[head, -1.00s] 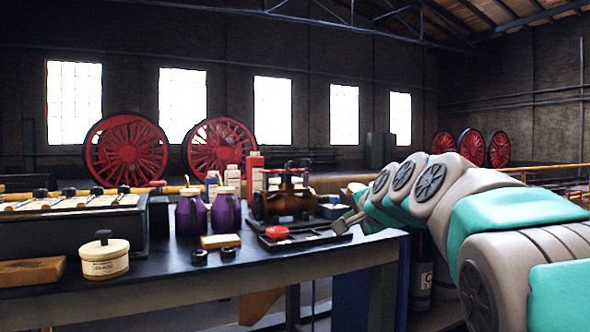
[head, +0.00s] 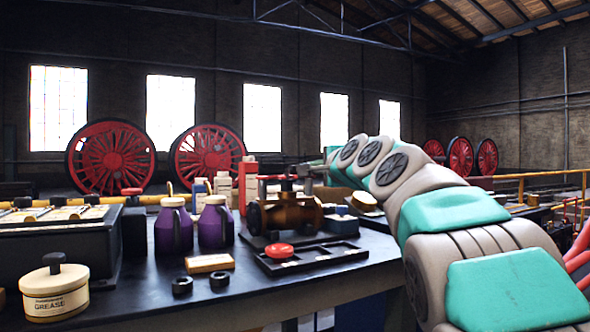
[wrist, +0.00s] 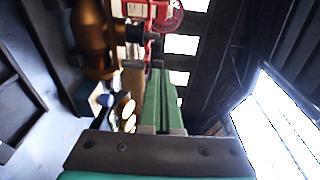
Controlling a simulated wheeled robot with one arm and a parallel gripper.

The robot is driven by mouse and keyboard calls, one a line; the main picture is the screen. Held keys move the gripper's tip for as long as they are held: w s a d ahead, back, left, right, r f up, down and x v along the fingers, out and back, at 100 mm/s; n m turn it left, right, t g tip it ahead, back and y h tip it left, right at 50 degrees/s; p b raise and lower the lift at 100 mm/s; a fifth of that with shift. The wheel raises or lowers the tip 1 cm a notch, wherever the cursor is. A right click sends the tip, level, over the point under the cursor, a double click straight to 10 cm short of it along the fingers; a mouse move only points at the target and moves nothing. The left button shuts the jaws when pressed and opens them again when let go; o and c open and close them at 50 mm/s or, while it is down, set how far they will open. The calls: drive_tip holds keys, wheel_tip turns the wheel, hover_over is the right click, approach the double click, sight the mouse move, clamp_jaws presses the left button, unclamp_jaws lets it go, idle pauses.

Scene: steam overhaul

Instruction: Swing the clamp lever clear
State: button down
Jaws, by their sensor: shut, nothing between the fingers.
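I cannot tell for certain which part is the clamp lever. In the wrist view the brass body (wrist: 92,40) is at upper left, a dark fitting (wrist: 135,33) beside it. My gripper (head: 306,168) is raised at about the height of the fixture's top, at its upper right. In the wrist view its green fingers (wrist: 161,75) are together and empty, pointing past the fixture. Contact with the bar cannot be made out.
A black tray (head: 345,257) with a red knob (head: 279,250) lies in front of the fixture. A grease tin (head: 54,291) is at front left.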

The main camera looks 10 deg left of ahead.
drive_tip(key=shift+w, duration=0.1)
drive_tip(key=p, duration=0.5)
approach(292, 167)
drive_tip(key=x, duration=0.4)
drive_tip(key=shift+w+a+p, duration=0.2)
drive_tip(key=shift+w+p, duration=0.3)
drive_tip(key=shift+w, duration=0.15)
drive_tip(key=shift+p+x, duration=0.4)
drive_tip(key=shift+x, duration=0.35)
drive_tip(key=shift+w+a, duration=0.1)
